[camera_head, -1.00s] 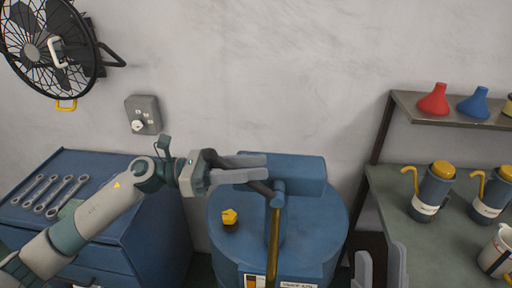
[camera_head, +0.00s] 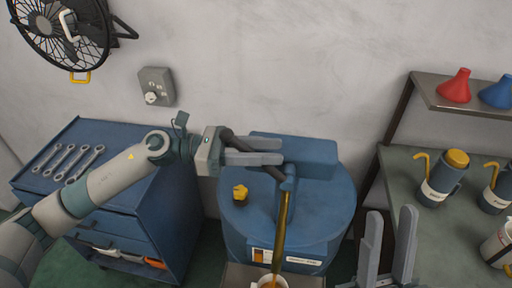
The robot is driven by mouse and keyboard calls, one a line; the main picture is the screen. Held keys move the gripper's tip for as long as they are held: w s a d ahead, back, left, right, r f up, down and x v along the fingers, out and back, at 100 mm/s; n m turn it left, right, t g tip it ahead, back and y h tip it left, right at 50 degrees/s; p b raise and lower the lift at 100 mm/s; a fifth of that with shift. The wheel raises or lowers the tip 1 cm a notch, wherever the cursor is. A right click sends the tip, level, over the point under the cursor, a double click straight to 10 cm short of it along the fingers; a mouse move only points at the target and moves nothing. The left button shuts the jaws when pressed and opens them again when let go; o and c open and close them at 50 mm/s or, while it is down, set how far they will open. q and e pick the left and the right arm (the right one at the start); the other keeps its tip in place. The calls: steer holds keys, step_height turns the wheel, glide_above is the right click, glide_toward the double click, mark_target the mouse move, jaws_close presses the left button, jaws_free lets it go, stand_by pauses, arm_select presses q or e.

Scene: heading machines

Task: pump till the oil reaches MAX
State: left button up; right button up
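The blue oil drum (camera_head: 315,218) stands in the middle with a pump on top. Its dark handle (camera_head: 272,171) runs up-left from the pump head (camera_head: 288,182). My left gripper (camera_head: 282,151) has its fingers on either side of this handle and appears shut on it. A brass-coloured pipe (camera_head: 281,230) runs down in front of the drum to a pale jug (camera_head: 272,282), cut off by the bottom edge; its MAX mark and oil level cannot be read. My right gripper (camera_head: 390,212) is open and empty, right of the drum.
A blue tool cabinet (camera_head: 125,225) with several wrenches stands left. On the right are a green-topped bench (camera_head: 400,165) with oil cans (camera_head: 440,180) and a shelf (camera_head: 440,98) with red and blue funnels. A fan (camera_head: 65,30) and switch box (camera_head: 157,86) are on the wall.

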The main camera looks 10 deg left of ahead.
arm_select(q)
steer(key=shift+a, duration=0.1)
steer(key=shift+a+f+b, duration=0.15)
steer(key=shift+a+b, duration=0.2)
steer(key=shift+b, duration=0.2)
steer(key=shift+s+a+f+b, duration=0.1)
steer(key=shift+s+a+b, duration=0.1)
steer(key=shift+a+b, duration=0.95)
steer(key=shift+s+a+f+b, duration=0.1)
steer(key=shift+s+a+b, duration=0.1)
steer(key=shift+a+b, duration=0.95)
steer(key=s+a+b, duration=0.2)
steer(key=a+b, duration=1)
steer(key=a, duration=0.2)
steer(key=shift+a+f+b, duration=0.15)
steer(key=shift+f+b, duration=0.05)
steer(key=shift+b, duration=0.15)
steer(key=shift+b, duration=0.35)
